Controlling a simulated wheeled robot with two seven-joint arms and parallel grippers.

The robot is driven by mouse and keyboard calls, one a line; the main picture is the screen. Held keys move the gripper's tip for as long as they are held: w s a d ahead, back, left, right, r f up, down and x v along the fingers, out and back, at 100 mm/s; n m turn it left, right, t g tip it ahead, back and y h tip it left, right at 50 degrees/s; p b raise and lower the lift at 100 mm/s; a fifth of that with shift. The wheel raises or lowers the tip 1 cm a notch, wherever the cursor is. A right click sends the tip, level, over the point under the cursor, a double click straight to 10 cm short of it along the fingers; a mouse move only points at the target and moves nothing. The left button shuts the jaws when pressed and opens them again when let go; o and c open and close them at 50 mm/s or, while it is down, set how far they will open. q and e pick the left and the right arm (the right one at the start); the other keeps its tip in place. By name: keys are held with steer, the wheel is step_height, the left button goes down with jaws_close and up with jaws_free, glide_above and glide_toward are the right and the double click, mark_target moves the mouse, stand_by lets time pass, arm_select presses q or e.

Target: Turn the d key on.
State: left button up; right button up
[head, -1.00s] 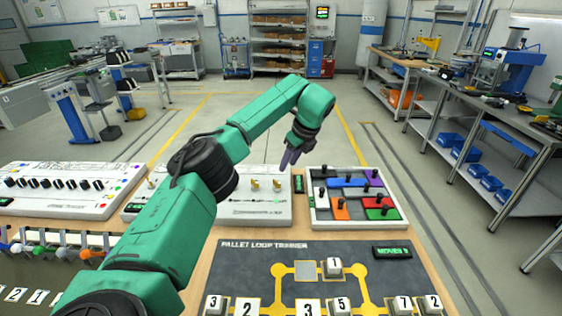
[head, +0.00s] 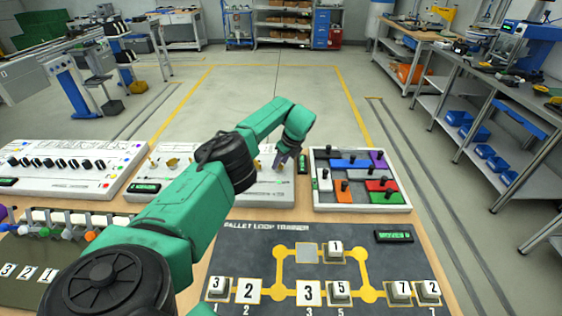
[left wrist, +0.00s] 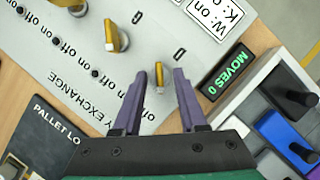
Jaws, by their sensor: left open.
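The white key exchange panel (head: 215,191) lies at the back middle of the bench, with small brass keys on it. My left gripper (head: 285,160) is over its right end and partly hides the keys there. In the left wrist view the purple fingers (left wrist: 160,80) are open. A brass key (left wrist: 159,76) appears between their tips, with a gap on both sides; I cannot tell whether the tips are down at its height. A second brass key (left wrist: 114,38) stands up and left of it. My right gripper is not in view.
A green MOVES 0 display (left wrist: 229,72) sits at the panel's right end. The sliding block board (head: 360,205) stands close to the right. The pallet loop board (head: 240,245) lies in front, and a white knob panel (head: 60,182) stands to the left.

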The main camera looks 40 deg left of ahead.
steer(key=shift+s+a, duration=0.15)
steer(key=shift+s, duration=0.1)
arm_select(q)
jaws_close()
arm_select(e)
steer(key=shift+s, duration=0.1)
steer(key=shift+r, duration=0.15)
